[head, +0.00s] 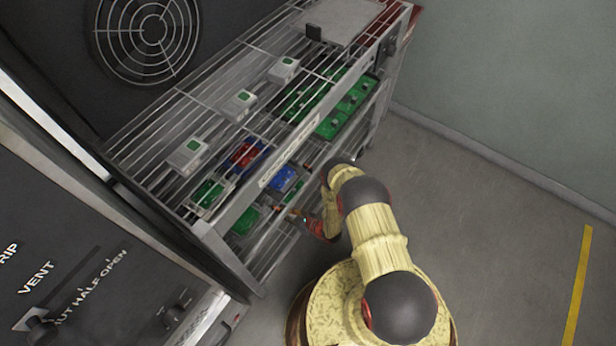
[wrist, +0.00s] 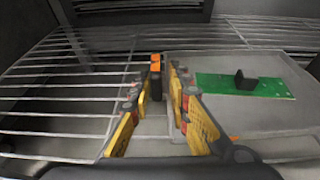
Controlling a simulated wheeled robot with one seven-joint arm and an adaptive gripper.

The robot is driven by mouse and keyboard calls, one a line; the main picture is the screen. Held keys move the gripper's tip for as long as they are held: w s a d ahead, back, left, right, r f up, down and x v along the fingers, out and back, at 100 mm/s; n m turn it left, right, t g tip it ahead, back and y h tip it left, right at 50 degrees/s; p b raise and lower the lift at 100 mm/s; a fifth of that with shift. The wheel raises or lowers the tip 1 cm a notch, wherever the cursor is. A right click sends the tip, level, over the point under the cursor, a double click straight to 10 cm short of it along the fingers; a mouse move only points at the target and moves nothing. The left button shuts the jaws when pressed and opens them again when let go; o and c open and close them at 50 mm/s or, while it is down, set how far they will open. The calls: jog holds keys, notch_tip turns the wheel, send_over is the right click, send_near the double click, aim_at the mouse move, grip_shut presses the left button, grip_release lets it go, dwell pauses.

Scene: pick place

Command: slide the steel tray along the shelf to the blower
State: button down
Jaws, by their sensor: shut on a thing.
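In the wrist view, a flat pale grey steel tray (wrist: 218,128) lies on a wire shelf, with a green board and a black block on it. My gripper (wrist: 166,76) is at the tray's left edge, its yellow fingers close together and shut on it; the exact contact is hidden. In the head view, my gripper (head: 298,213) reaches in at the front of the rack below the top shelf. I cannot tell which tray there is the held one. A round fan grille (head: 150,32), probably the blower, is set in the dark panel at upper left.
The wire rack (head: 225,75) has several white boxes on its top shelf and green, blue and red boards below. A grey plate (head: 340,18) lies at its far end. A dark control panel (head: 70,270) stands at left. The floor (head: 480,220) at right is clear.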

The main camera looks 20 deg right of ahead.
jog(key=shift+s+a, duration=1.6)
jog(key=shift+a, duration=0.6)
jog(key=shift+s+a, duration=1.55)
jog(key=shift+a, duration=0.7)
jog(key=shift+s+a, duration=1.6)
jog(key=shift+a, duration=0.6)
jog(key=c, duration=1.6)
grip_release()
